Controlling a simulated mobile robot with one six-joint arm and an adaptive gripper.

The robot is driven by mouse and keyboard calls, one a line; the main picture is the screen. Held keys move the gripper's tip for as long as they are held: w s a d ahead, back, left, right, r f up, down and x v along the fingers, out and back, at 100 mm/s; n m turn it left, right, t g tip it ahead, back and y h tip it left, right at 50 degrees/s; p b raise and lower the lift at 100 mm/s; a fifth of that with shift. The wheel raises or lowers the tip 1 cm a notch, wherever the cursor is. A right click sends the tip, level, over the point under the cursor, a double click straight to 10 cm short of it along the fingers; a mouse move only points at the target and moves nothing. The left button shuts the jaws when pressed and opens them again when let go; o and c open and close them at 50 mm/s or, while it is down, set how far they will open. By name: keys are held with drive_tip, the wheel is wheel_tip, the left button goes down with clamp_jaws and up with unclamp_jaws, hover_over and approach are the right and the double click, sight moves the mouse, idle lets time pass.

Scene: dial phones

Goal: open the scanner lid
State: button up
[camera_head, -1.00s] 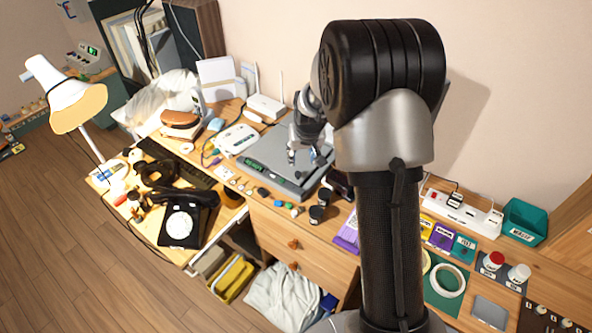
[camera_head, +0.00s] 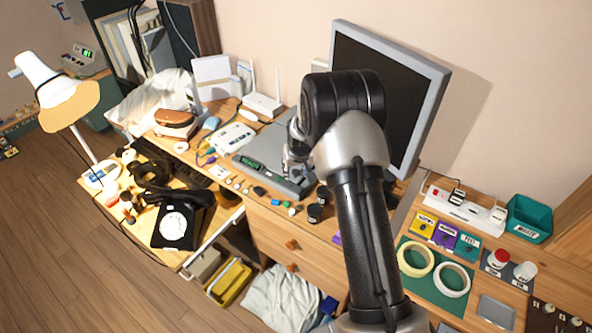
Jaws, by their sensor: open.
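The scanner (camera_head: 262,147) is a flat grey device on the desk, with a lit green display on its front. Its lid looks shut and flat; its right part is hidden behind my arm. My gripper (camera_head: 291,172) is open and low at the right part of the scanner's front edge. I cannot tell whether it touches the lid. It appears empty.
A monitor (camera_head: 385,90) stands behind my arm. A white router (camera_head: 262,104) is behind the scanner, and a white device (camera_head: 232,137) is to its left. Small items and dark jars (camera_head: 315,212) lie along the desk front. A black dial phone (camera_head: 180,222) is at the left.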

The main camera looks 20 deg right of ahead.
drive_tip(key=shift+c, duration=0.3)
clamp_jaws()
idle(0.4)
